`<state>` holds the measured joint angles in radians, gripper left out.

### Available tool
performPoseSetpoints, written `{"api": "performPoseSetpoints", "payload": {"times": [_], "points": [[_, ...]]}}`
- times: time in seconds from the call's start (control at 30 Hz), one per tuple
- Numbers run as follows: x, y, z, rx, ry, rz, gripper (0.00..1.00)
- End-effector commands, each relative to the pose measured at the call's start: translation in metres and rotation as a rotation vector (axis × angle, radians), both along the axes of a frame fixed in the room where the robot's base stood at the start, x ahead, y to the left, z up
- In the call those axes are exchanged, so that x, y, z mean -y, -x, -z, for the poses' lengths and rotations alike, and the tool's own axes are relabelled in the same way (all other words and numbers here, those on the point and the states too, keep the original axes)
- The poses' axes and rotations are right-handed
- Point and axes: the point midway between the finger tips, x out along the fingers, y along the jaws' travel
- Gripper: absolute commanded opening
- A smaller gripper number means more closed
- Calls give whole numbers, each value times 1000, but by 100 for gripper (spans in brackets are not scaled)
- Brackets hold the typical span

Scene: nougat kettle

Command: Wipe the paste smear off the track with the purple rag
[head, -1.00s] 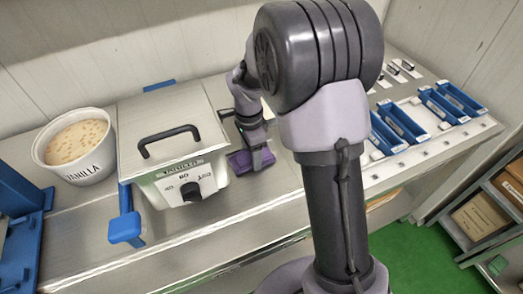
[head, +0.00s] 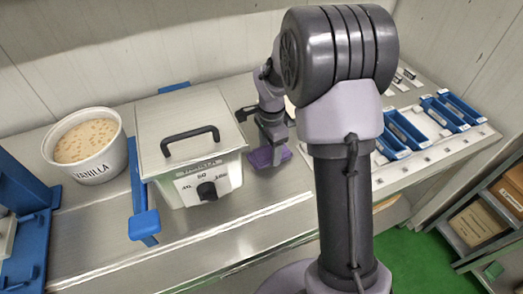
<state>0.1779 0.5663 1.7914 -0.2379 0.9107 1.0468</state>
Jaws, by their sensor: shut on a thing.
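The purple rag (head: 270,156) is at the steel bench top, just right of the white kettle (head: 210,188). My gripper (head: 273,138) is above the rag and shut on it, pointing down. The rag looks low, at or very near the surface; I cannot tell whether it presses on it. The paste smear does not show; the rag or my arm may hide it. I cannot clearly pick out the track; a long metal surface (head: 215,243) runs along the front of the bench.
A white vanilla tub (head: 88,165) stands left of the kettle. A blue bracket (head: 143,222) sticks out at the kettle's front left. Blue trays (head: 407,130) lie at the right. A shelf with boxes (head: 477,222) stands at the lower right. My arm hides the middle.

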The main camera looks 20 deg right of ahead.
Motion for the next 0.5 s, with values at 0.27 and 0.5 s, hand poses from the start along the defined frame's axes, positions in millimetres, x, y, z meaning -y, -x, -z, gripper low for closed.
{"api": "performPoseSetpoints", "payload": {"times": [0.27,0.5], "points": [[23,0,2,-1,1,1,27],[48,-1,4,-2,0,3,27]]}}
